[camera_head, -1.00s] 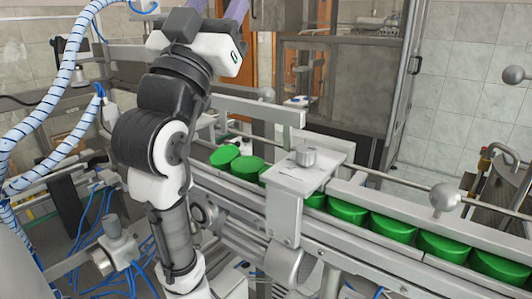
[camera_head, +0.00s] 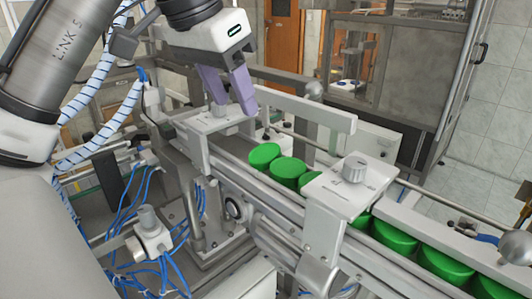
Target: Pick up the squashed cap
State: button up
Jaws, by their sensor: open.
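Several green caps sit in a row in the metal feeder rail. The leftmost cap (camera_head: 264,155) looks tilted and partly overlaps the cap beside it (camera_head: 288,169). I cannot tell for sure which cap is the squashed one. More caps (camera_head: 394,236) continue to the lower right, beyond the bracket. My gripper (camera_head: 236,107) has two purple fingers, spread apart and pointing down, with nothing between them. It is above and left of the leftmost cap, clear of it.
A metal bracket with a knob (camera_head: 354,168) crosses over the rail and hides part of the row. A second bracket (camera_head: 218,120) stands below and left of my gripper. A long grey bar (camera_head: 310,108) runs behind the rail. Blue hoses (camera_head: 125,205) hang at the left.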

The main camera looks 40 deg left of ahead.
aim_at(259, 157)
jog(key=x, duration=1.1)
jog(key=shift+w+f, duration=0.15)
jog(key=shift+f, duration=0.05)
jog(key=shift+d+f, duration=0.1)
jog(key=shift+f, duration=0.35)
jog(key=c, duration=0.3)
jog(key=shift+w+f, duration=0.15)
jog(key=shift+w, duration=0.05)
jog(key=c, duration=0.5)
